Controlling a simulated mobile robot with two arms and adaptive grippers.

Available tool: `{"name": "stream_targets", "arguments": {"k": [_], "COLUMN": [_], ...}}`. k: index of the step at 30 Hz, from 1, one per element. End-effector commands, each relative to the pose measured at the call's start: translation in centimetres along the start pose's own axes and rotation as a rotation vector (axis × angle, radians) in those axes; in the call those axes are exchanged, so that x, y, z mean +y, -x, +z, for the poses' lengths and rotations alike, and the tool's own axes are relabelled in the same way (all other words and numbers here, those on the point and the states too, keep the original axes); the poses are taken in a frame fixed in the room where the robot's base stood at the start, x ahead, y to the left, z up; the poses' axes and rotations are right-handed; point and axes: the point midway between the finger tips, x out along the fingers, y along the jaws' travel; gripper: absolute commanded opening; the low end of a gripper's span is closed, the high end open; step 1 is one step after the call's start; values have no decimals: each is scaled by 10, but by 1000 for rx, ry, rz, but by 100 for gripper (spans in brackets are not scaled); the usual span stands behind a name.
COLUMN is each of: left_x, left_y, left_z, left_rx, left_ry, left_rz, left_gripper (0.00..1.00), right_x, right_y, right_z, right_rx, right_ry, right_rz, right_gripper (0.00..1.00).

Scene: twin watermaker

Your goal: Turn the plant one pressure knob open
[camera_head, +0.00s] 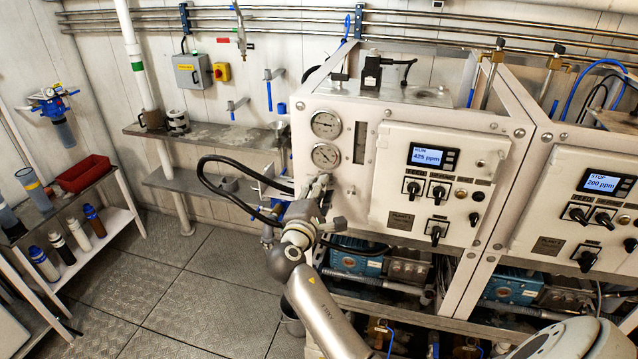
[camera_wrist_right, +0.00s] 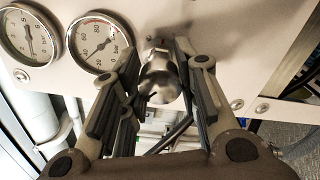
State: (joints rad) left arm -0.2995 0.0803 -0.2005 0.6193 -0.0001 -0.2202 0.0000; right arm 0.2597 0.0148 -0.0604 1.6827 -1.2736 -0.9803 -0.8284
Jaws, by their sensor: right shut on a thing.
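Plant one's white front panel (camera_head: 365,195) carries two round gauges, an upper one (camera_head: 326,124) and a lower one (camera_head: 326,156). My right gripper (camera_head: 322,184) is at the panel just below the lower gauge and hides most of the knob in the head view. In the right wrist view, the silver metal pressure knob (camera_wrist_right: 160,82) sits between the two dark fingers of my right gripper (camera_wrist_right: 158,68), which is shut on it. The knob's turn angle cannot be told. My left gripper is not in view.
Plant one's display (camera_head: 433,156) reads RUN 425 ppm, with black switches below. Plant two's panel (camera_head: 570,175) stands to the right and reads STOP 200 ppm. A black hose (camera_head: 235,165) loops left of my gripper. A shelf with a red bin (camera_head: 83,173) stands left; floor between is clear.

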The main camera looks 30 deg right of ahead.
Motion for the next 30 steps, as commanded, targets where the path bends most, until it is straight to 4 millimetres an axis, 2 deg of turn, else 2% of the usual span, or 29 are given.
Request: {"name": "stream_targets", "arguments": {"k": [1,7,30], "left_x": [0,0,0], "left_y": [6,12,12], "left_z": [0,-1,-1], "left_rx": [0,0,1], "left_ry": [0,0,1], "left_rz": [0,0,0], "left_gripper": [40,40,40], "right_x": [4,3,4], "right_y": [-1,-1,-1], "right_z": [2,2,1], "right_rx": [-3,-4,-7], "right_ry": [45,234,962], "right_rz": [2,4,4], "right_gripper": [5,5,5]}}
